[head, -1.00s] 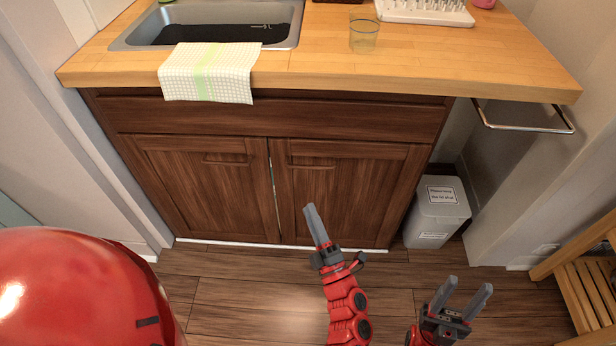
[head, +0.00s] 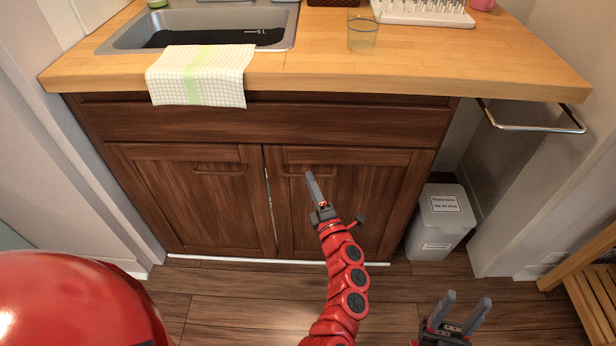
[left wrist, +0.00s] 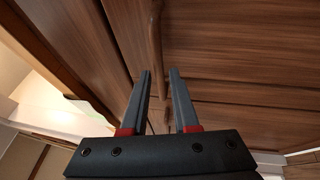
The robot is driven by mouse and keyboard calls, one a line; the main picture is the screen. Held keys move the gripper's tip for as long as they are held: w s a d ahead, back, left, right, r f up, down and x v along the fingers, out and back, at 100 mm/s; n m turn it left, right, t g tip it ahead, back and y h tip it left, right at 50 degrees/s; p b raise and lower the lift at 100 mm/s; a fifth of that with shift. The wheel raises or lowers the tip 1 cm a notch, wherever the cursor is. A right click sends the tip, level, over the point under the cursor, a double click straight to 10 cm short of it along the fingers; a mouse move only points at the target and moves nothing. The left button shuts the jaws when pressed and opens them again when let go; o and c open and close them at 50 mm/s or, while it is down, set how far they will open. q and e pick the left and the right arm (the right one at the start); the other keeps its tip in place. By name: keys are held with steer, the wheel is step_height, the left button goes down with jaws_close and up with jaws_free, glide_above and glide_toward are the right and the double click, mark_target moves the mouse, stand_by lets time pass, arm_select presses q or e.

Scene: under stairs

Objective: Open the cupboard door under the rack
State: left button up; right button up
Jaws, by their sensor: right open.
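The right cupboard door (head: 375,210) is dark wood and looks shut, below the worktop on the side of the white drying rack (head: 425,12). Its dark bar handle (head: 293,174) runs along the top of the door. My left gripper (head: 313,180) is just in front of this door, with its tips by the handle. My right gripper (head: 466,302) is open and empty, low at the right.
The left door (head: 195,205) is shut; a thin pale gap runs between the doors. A grey bin (head: 440,222) stands right of the cupboard. A cloth (head: 200,75) hangs over the worktop edge (head: 400,80). A wooden shelf (head: 590,285) is far right.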

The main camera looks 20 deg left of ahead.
arm_select(q)
steer(key=shift+x, duration=1.5)
steer(key=shift+s, duration=0.1)
jaws_close()
